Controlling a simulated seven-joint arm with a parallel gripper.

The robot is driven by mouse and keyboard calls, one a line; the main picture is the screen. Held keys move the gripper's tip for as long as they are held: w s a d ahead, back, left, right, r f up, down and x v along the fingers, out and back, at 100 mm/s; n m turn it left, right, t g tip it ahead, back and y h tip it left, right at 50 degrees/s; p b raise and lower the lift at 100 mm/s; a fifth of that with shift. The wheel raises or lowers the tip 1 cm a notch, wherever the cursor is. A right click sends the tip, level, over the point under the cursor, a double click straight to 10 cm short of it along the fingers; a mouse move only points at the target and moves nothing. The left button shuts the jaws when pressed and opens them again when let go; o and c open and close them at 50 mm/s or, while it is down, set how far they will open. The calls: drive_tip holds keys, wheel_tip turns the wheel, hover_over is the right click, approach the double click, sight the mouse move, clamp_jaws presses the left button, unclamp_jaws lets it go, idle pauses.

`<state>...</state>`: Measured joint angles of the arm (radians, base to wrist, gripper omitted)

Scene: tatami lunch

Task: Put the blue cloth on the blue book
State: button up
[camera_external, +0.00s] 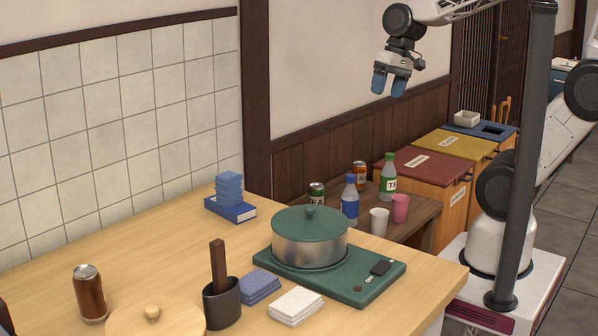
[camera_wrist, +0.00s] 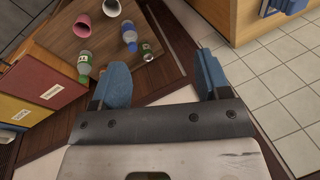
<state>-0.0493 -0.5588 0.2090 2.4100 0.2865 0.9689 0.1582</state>
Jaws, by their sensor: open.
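The blue cloth (camera_external: 260,287) lies folded on the light wooden counter, left of the green cooking plate and beside a folded white cloth. The blue book (camera_external: 232,210) lies flat near the tiled wall, with white page edges showing. A stack of light blue blocks (camera_external: 229,187) stands on it and covers part of its top. My gripper (camera_external: 389,85) is high in the air beyond the counter, far from both. In the wrist view its two blue fingers (camera_wrist: 164,66) are apart with nothing between them. I cannot make out the cloth there.
A lidded pot (camera_external: 309,240) stands on the green plate (camera_external: 373,289). A dark holder (camera_external: 221,302) with an upright handle stands just left of the cloth; a brown can (camera_external: 89,293) is farther left. Bottles, cans and cups fill the low side table (camera_external: 430,212). Counter between book and cloth is clear.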

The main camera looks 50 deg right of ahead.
drive_tip(key=s+d+r+n+t+h, duration=0.1)
drive_tip(key=s+d+n+h, duration=0.1)
drive_tip(key=s+d, duration=0.3)
drive_tip(key=shift+d+r+n+h, duration=0.25)
drive_tip(key=shift+d+n+h, duration=0.15)
drive_tip(key=shift+d, duration=0.2)
idle(0.7)
